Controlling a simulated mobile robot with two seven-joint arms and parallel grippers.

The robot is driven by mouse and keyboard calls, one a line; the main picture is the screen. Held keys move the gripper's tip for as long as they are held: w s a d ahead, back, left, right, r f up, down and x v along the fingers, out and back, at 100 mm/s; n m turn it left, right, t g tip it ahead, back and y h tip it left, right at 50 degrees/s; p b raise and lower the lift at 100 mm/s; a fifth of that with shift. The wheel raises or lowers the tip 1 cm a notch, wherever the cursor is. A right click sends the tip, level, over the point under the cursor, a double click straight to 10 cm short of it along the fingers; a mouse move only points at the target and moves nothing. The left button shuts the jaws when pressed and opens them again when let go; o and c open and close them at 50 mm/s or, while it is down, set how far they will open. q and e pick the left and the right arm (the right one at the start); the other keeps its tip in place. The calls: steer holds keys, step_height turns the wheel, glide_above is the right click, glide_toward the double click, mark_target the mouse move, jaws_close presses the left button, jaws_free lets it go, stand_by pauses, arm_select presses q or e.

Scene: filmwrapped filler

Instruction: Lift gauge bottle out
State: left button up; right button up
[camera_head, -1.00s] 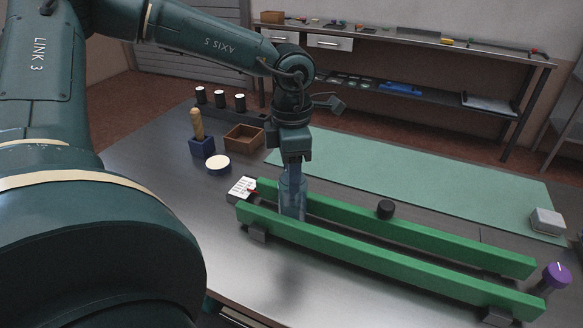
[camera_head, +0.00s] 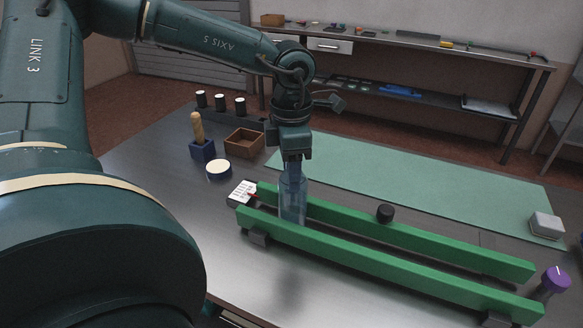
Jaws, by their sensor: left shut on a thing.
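A clear bluish gauge bottle (camera_head: 292,205) stands upright between two long green rails (camera_head: 400,262), near their left end. My left gripper (camera_head: 292,165) comes down from above and is shut on the bottle's top. The bottle's lower part is hidden behind the front rail, so I cannot tell whether its base touches anything. My right gripper is not in view.
A white marked card (camera_head: 243,192) lies at the rails' left end. A black knob (camera_head: 385,213) stands by the back rail. A purple-capped bottle (camera_head: 553,281) is at the right end.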

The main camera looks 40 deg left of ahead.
arm_select(q)
steer(key=shift+r, duration=0.3)
stand_by(0.4)
